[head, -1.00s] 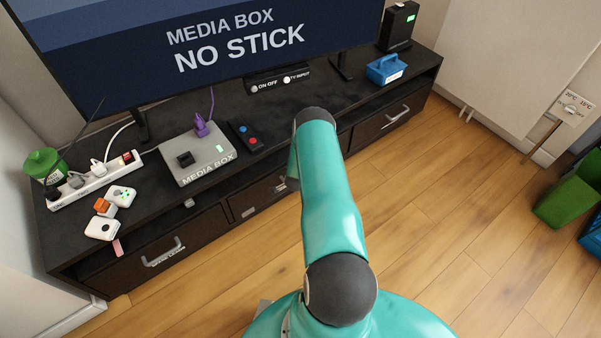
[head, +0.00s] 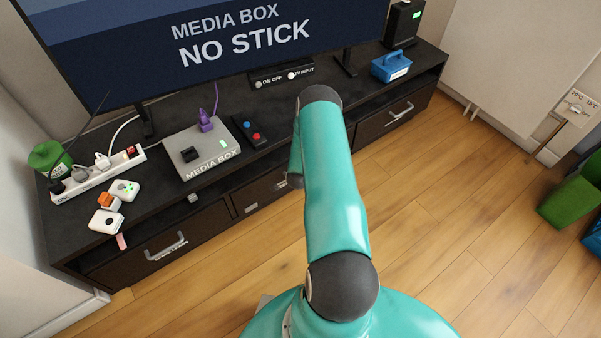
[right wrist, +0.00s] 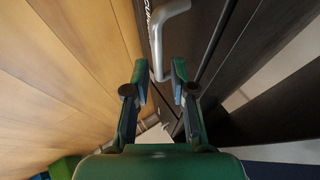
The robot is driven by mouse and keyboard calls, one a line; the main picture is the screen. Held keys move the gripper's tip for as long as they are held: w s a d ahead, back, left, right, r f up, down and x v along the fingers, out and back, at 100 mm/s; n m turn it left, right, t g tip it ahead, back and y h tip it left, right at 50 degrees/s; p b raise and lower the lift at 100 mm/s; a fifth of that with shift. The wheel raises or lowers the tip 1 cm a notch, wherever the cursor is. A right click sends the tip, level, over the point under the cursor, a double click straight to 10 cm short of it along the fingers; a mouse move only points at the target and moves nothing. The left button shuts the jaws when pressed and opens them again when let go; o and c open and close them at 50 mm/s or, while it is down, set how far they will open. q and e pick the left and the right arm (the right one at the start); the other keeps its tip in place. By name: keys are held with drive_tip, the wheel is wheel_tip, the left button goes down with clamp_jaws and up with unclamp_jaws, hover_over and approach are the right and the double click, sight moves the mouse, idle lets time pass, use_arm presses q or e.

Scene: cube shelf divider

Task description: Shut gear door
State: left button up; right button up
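The dark media cabinet (head: 210,222) has several fronts below its top. One front with a silver handle (head: 167,246) is at the left, one with a handle (head: 398,112) is at the right. The label on neither reads clearly as gear, so I cannot tell which is the gear door. In the right wrist view a silver bar handle (right wrist: 158,40) on a dark front lies just ahead of my right gripper (right wrist: 160,88). Its fingers are apart, with the handle's near end between or just beyond them. My arm hides this gripper in the head view. My left gripper is out of view.
The cabinet top holds a media box (head: 208,152), a white power strip (head: 98,178), a red-and-blue button pad (head: 249,131) and a blue basket (head: 391,66). A green bin (head: 572,203) stands at the right. The wooden floor before the cabinet is clear.

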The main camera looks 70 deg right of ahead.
drive_tip(key=v, duration=0.6)
drive_tip(key=shift+r, duration=0.2)
